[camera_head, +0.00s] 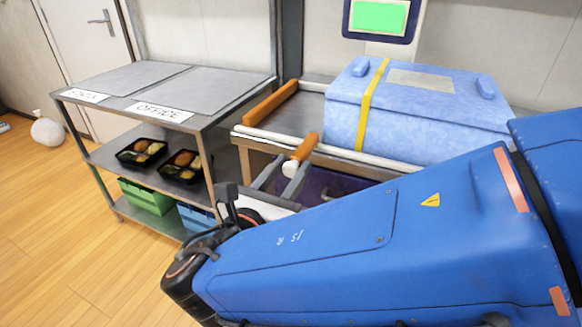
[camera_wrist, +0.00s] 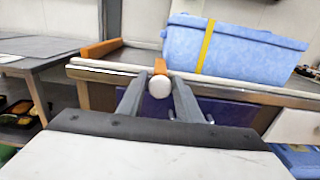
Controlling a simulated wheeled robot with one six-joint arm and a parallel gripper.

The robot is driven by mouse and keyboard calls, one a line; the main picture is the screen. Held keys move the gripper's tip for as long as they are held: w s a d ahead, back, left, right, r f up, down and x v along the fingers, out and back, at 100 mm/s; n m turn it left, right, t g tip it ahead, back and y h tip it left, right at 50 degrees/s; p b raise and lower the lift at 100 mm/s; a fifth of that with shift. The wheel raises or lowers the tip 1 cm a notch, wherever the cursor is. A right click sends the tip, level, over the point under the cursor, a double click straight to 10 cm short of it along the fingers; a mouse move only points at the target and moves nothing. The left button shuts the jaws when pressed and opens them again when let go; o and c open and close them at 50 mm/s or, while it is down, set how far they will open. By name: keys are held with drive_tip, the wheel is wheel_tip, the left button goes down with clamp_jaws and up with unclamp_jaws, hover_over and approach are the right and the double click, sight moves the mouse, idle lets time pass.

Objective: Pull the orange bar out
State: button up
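One orange bar (camera_head: 307,146) with a white rounded end sticks out at the front of the metal table; it also shows in the wrist view (camera_wrist: 161,66), its white end toward me. My gripper (camera_head: 289,167) has a finger on either side of this white end. In the wrist view my gripper (camera_wrist: 160,80) reaches forward with little or no gap at the white end; I cannot tell whether the fingers touch it. A second, longer orange bar (camera_head: 271,102) lies along the table's left edge, apart from my gripper, and shows in the wrist view (camera_wrist: 100,48).
A blue box (camera_head: 420,112) with a yellow strap stands on the metal table (camera_head: 292,115). To the left, a shelf unit (camera_head: 205,88) has labels reading OFFICE and one partly legible, with two bento trays and green and blue crates below. The wooden floor at left is mostly clear.

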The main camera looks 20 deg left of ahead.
drive_tip(key=shift+o, duration=0.7)
drive_tip(key=shift+s, duration=0.2)
drive_tip(key=s+a, duration=0.1)
drive_tip(key=s, duration=1.6)
drive_tip(key=shift+a, duration=0.2)
